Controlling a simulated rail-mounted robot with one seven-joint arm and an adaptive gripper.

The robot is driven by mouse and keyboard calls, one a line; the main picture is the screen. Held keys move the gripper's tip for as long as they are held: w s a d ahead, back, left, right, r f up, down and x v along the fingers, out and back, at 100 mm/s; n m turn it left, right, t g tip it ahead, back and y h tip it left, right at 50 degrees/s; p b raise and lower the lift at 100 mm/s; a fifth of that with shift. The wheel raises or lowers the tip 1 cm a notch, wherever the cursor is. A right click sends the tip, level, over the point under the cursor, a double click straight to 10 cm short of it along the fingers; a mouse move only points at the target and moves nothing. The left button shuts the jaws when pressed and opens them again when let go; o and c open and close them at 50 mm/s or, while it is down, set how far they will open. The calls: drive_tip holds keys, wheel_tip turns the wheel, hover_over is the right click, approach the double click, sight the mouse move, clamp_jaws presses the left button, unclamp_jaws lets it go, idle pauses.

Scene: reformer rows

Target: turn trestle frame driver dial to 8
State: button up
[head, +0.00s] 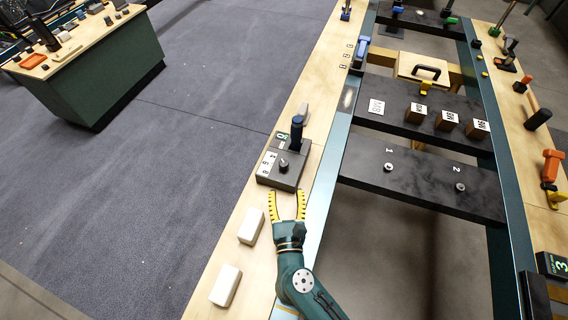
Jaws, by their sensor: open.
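The grey dial box (271,181) sits on the pale wooden ledge near the middle of the head view. A dark round dial knob (283,164) stands on its top. White number labels run along the left of the knob, too small to read surely. A dark blue-handled driver (296,135) stands upright at the far end of the box. My gripper (287,194) is open and empty, its yellow fingers spread just on the near side of the box. I cannot tell whether the fingertips touch the box. Which number the knob points at cannot be made out.
Two white blocks (251,226) (226,285) lie on the ledge left of my gripper. A teal rail (322,206) runs along its right. Beyond are dark crossboards (420,176) with numbered studs and several wooden blocks (447,121). Open floor (190,180) lies to the left.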

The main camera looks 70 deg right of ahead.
sight(284, 162)
drive_tip(key=b+x, duration=0.1)
drive_tip(key=x, duration=1)
clamp_jaws()
